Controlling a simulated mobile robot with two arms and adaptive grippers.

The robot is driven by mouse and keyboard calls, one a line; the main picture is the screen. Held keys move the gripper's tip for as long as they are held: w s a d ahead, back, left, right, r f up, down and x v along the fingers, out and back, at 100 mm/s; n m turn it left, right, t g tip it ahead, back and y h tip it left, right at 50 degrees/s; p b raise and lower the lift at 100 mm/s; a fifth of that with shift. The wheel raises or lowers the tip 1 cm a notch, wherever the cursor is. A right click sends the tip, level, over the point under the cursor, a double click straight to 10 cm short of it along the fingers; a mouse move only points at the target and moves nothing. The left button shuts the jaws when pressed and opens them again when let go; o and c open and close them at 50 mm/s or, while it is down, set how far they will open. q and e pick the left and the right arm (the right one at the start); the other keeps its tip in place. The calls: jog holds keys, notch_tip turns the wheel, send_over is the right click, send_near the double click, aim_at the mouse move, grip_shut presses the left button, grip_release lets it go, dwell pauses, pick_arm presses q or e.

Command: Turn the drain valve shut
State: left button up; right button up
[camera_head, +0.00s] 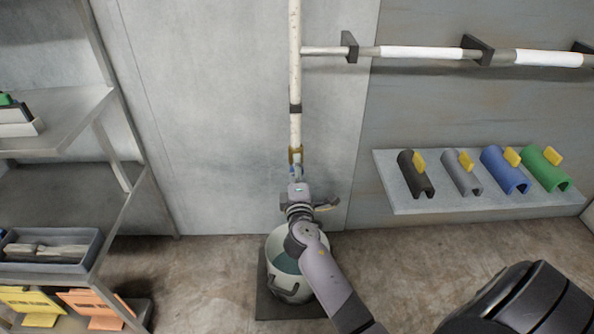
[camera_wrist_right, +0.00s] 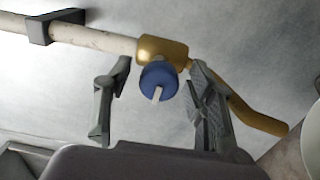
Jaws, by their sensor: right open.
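The drain valve has a brass body (camera_head: 295,155) at the lower end of a pale vertical pipe (camera_head: 295,60). In the right wrist view the brass body (camera_wrist_right: 165,47) carries a round blue knob (camera_wrist_right: 158,78) with a pale strip on its face, and a curved brass spout (camera_wrist_right: 255,115) leads away. My right gripper (camera_head: 296,174) is at the valve, hiding its lower part in the head view. In the wrist view the right gripper (camera_wrist_right: 155,110) is open, one finger on each side of the blue knob, with a visible gap on the left side. My left gripper is not in view.
A pale bucket (camera_head: 271,253) with teal liquid stands on a dark mat (camera_head: 267,304) below the valve. A shelf (camera_head: 405,205) on the right holds several coloured pipe covers with yellow tabs. A rack (camera_head: 65,185) with bins stands at the left. A horizontal pipe (camera_head: 420,52) runs right.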

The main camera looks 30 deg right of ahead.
jog(key=v, duration=1.1)
jog(key=shift+s, duration=0.25)
jog(key=shift+a, duration=0.1)
